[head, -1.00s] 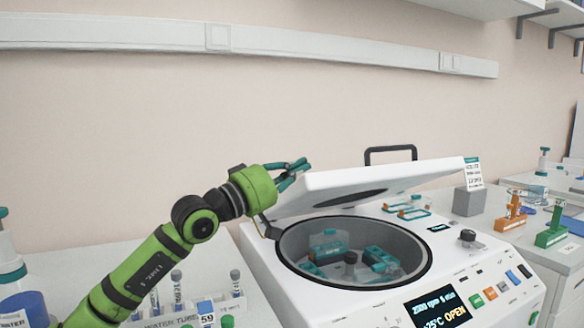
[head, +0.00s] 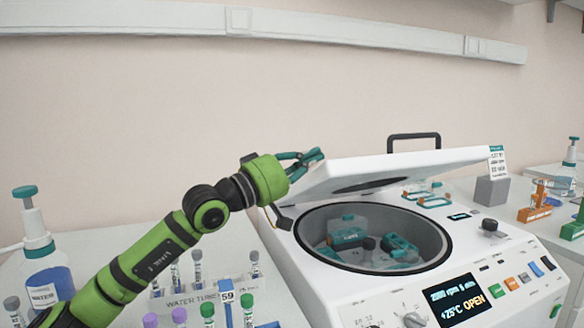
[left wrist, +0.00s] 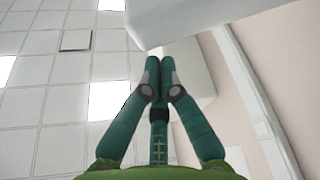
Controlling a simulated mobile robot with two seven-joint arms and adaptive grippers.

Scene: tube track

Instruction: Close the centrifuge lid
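The white centrifuge (head: 318,262) stands on the bench with its lid (head: 392,165) partly raised, tilted over the open bowl (head: 436,240). The lid has a dark handle (head: 413,136) on top. The display reads OPEN. Inside the bowl are teal rotor buckets (head: 347,233). My left gripper (head: 312,155) is at the lid's left edge, close to it; I cannot tell whether it touches. In the left wrist view its teal fingers (left wrist: 160,62) are together with nothing seen between them, and the pale lid edge (left wrist: 165,22) is just beyond the tips. My right gripper is not in view.
A rack of capped tubes (head: 190,293) stands left of the centrifuge, below my left arm. Orange and green racks (head: 535,208) stand at the right. The space above the lid is clear.

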